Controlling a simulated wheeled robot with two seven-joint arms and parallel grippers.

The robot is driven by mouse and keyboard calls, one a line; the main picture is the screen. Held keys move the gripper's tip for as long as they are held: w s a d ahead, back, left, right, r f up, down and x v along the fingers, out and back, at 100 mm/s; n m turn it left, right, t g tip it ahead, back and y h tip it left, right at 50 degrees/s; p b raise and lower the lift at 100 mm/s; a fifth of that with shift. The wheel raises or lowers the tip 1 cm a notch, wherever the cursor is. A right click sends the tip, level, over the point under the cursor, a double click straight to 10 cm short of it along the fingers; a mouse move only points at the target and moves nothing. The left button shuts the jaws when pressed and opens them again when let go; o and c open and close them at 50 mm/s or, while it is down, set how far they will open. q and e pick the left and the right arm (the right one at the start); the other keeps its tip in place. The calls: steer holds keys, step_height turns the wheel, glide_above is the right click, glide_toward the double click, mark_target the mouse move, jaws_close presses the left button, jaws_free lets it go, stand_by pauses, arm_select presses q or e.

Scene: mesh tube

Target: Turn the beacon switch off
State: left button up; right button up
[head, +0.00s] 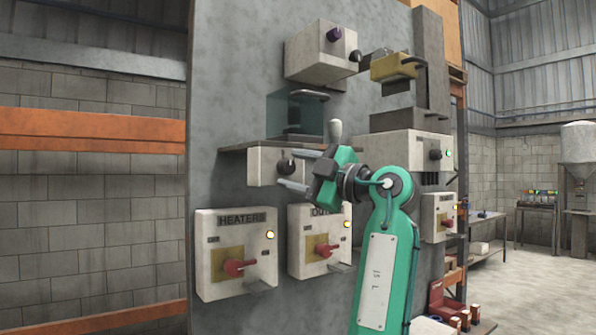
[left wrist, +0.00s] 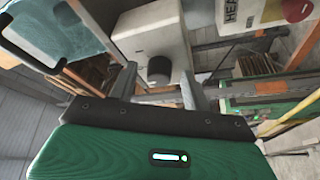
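No label reading "beacon" can be made out. A small white box (head: 262,166) with a dark round knob (head: 286,166) is on the grey panel, under a shelf. My left gripper (head: 297,170) is open in front of this box, its two fingers pointing at the knob. In the left wrist view the knob (left wrist: 160,69) shows between and beyond the open fingers, on the white box (left wrist: 150,32); I cannot tell whether they touch it. My right gripper is not in view.
Below are the heaters box (head: 236,226) with a red switch handle (head: 238,268) and a partly hidden labelled box (head: 309,226) with another. A clear bluish cover (head: 281,115) and a yellow block (head: 391,67) project nearby.

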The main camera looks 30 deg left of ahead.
arm_select(q)
steer(key=shift+d, duration=0.15)
steer(key=d+f+b, duration=0.2)
steer(key=d, duration=1.1)
steer(key=shift+s+d+f, duration=0.15)
steer(key=shift+s+f, duration=0.15)
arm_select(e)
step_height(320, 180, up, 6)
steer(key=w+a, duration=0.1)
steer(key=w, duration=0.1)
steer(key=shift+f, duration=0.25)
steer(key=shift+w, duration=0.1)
